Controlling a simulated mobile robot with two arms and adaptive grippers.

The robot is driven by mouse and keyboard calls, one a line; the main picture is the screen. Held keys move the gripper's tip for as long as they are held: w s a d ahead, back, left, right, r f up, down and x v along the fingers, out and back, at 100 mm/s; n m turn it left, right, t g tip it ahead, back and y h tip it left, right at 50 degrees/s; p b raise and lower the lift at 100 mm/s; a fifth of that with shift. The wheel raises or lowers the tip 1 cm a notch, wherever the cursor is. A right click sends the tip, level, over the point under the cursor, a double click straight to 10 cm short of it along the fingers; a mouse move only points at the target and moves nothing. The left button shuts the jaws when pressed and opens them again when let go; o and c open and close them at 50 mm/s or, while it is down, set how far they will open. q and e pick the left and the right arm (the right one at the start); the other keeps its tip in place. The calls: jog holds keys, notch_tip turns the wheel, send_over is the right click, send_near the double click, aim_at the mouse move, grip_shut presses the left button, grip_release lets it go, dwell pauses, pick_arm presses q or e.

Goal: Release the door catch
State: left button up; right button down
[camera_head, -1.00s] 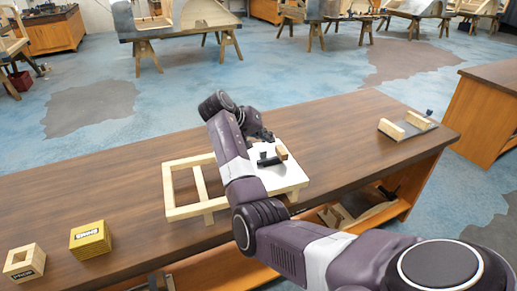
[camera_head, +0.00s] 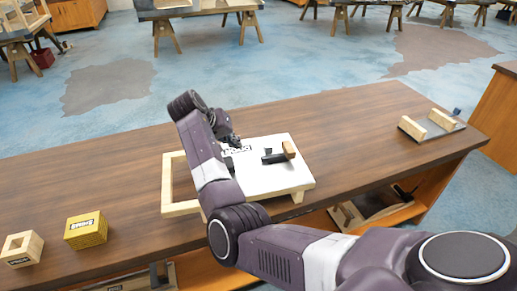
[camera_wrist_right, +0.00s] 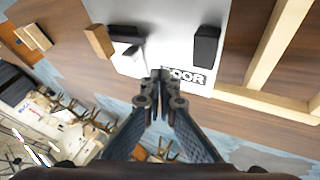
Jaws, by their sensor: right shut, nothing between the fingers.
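The white door panel (camera_head: 262,178) lies flat on the bench at the right part of a wooden frame (camera_head: 181,208). It bears a "DOOR" label, which also shows in the right wrist view (camera_wrist_right: 187,77). A black catch-like bar (camera_head: 274,158) sits on the panel beside a small wooden block (camera_head: 289,149). A separate black block (camera_wrist_right: 206,46) stands on the panel's other side. My right gripper (camera_wrist_right: 160,76) is shut and empty, its tips over the panel close to the label. I cannot tell whether they touch it. My left gripper is not in view.
A yellow block (camera_head: 86,230) and a pale wooden box (camera_head: 21,249) stand at the bench's left. A plate with two wooden blocks (camera_head: 432,128) lies at the far right. The bench (camera_head: 355,128) is clear between panel and plate.

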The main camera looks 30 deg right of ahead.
jog(key=p+x, duration=0.1)
jog(key=x, duration=0.8)
jog(key=shift+d+f+p, duration=0.1)
jog(key=shift+d+p, duration=0.1)
jog(key=shift+p, duration=0.15)
jog(key=shift+s+d+p, duration=0.2)
jog(key=shift+d+p, duration=0.3)
jog(key=shift+d, duration=0.05)
jog(key=shift+s+d+p, duration=0.25)
jog(key=shift+d+p, duration=0.2)
jog(key=shift+d, duration=0.1)
jog(key=shift+s+d, duration=0.25)
jog(key=shift+d, duration=0.3)
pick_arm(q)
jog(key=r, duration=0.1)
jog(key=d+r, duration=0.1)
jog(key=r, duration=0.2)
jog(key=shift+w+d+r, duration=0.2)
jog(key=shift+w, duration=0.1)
pick_arm(e)
jog(key=shift+d, duration=0.15)
